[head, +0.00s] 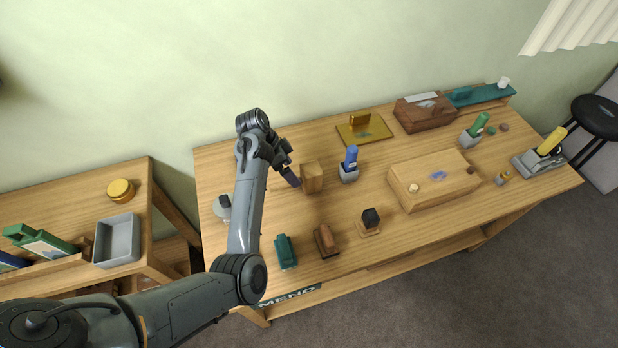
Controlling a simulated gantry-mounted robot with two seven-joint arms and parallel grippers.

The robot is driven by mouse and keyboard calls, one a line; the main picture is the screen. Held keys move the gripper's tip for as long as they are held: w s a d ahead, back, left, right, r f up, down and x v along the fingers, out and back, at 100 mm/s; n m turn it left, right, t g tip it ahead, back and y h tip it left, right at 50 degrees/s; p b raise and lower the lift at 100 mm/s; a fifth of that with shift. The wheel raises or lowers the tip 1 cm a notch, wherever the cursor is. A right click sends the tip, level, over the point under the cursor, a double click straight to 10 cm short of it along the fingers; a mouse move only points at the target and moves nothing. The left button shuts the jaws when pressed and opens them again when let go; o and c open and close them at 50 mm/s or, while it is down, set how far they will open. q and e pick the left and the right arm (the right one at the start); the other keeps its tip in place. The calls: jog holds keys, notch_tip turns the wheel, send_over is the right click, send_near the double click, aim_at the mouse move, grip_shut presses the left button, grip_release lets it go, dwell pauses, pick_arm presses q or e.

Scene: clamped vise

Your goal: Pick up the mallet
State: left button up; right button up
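A brown wooden block (312,177) stands on the workbench left of centre in the head view. It looks like the mallet's head; no handle shows clearly. My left arm reaches in from the left, and my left gripper (290,175) points down just left of the block. A small gap or light contact between them cannot be told apart. The fingers are dark and small, so I cannot see whether they are open or shut. My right gripper is not in view.
The workbench (350,258) also holds a blue-handled tool in a grey holder (348,173), a wooden box (435,182), a green block (286,252), a brown block (326,241) and a black-topped block (370,220). A side table with a grey tray (117,241) stands at left.

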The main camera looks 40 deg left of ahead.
pick_arm(q)
jog(key=shift+s+p+x, duration=0.2)
jog(key=shift+p+x, duration=0.1)
jog(key=shift+x, duration=2.75)
jog(key=c, duration=1.3)
